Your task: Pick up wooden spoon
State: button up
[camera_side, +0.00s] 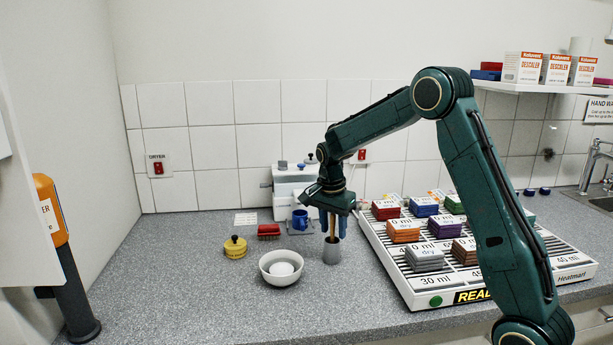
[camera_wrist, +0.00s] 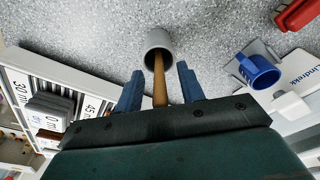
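The wooden spoon (camera_wrist: 159,88) stands in a grey cup (camera_side: 332,250), its handle rising out of the mouth. The cup also shows in the wrist view (camera_wrist: 157,40). My gripper (camera_side: 333,231) points down over the cup. In the wrist view my gripper (camera_wrist: 159,69) is open, with one blue finger on each side of the handle and a gap on both sides. In the side view the handle (camera_side: 331,222) shows between the fingers. The spoon's lower end is hidden inside the cup.
A white bowl (camera_side: 267,275) holding a white round object stands left of the cup. A yellow lidded pot (camera_side: 235,248), red brush (camera_side: 269,232) and blue mug (camera_side: 299,220) are behind left. A slatted rack (camera_side: 395,280) with coloured stacks is close on the right. The front counter is clear.

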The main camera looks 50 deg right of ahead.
grip_shut()
jog(key=shift+r, duration=0.15)
dwell(0.4)
notch_tip(320, 180, up, 10)
jog(key=shift+f, duration=0.1)
dwell(0.4)
dwell(0.5)
jog(key=w+a, duration=0.2)
jog(key=a, duration=0.5)
jog(key=w+a, duration=0.3)
jog(key=a, duration=0.3)
jog(key=shift+w+a+f, duration=0.35)
jog(key=shift+a+f, duration=0.05)
jog(key=shift+f, duration=0.05)
